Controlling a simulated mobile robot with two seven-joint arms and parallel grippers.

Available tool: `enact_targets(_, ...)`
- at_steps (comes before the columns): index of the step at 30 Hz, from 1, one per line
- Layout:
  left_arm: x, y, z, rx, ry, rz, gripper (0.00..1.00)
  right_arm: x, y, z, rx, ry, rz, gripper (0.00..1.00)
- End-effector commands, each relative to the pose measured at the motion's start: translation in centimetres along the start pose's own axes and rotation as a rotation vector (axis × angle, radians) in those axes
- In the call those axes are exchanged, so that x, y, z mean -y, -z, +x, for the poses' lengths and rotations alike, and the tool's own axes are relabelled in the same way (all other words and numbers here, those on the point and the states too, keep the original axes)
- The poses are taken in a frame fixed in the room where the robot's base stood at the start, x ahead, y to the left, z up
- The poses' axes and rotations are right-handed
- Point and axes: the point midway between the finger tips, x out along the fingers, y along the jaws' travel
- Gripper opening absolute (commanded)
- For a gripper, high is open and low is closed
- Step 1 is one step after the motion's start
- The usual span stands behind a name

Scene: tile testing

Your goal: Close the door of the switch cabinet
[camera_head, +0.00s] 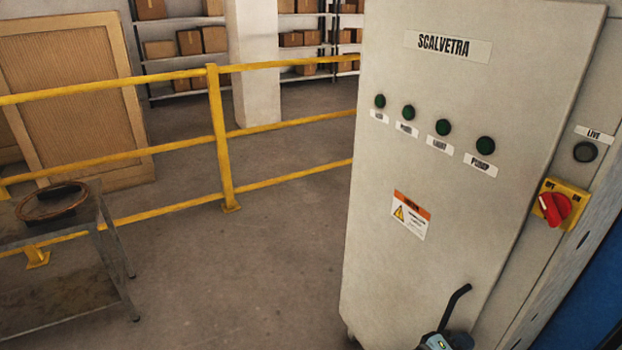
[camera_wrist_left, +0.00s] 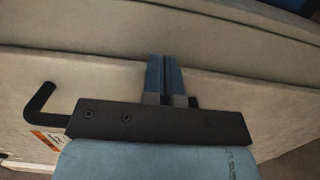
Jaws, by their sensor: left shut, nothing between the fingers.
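The switch cabinet's door (camera_head: 400,150) is a pale beige panel with a SCALVETRA plate, several green buttons and an orange warning label. It meets the frame (camera_head: 540,245) along a slanted dark seam; I cannot tell how wide any gap is. A black bent handle (camera_head: 458,300) sits low on the door. My left gripper (camera_head: 440,343) shows only partly at the bottom edge, beside the handle. In the left wrist view its blue fingers (camera_wrist_left: 164,75) are shut and empty in front of the door's edge, with the handle (camera_wrist_left: 40,105) to their left; contact is unclear.
The frame carries a red rotary switch (camera_head: 555,207) on a yellow plate and a LIVE lamp (camera_head: 585,151). A yellow railing (camera_head: 220,140) runs behind on the left. A metal table (camera_head: 60,290) stands at lower left. The floor (camera_head: 260,270) between table and cabinet is clear.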

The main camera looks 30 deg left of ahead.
Motion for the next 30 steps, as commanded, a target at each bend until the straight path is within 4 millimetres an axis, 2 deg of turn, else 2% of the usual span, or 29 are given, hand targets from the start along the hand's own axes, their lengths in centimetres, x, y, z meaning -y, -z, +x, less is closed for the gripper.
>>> enact_targets(1,-0.7,0.2,0.8,-0.001,-0.01,0.001,0.0,0.0,0.0,0.0,-0.004,0.001,0.001,0.0)
enact_targets(3,-0.9,0.3,1.0,-0.002,-0.011,0.001,0.0,0.0,0.2,-0.1,-0.007,0.001,0.001,0.0)
enact_targets(17,-1.1,0.3,0.9,-0.004,-0.012,-0.004,0.0,-0.1,-0.1,0.0,-0.001,-0.003,0.0,0.0)
enact_targets(20,-1.1,0.4,0.0,-0.004,-0.012,-0.004,0.0,-0.1,0.1,-0.1,0.0,-0.003,-0.001,0.0)
enact_targets(23,-1.2,0.3,-1.9,-0.004,-0.013,-0.003,0.0,-0.2,0.3,-0.2,0.006,-0.006,-0.004,0.0)
enact_targets(30,-0.8,0.2,-8.0,-0.005,-0.009,0.0,0.0,-0.6,0.1,-0.3,0.028,-0.019,-0.013,0.0)
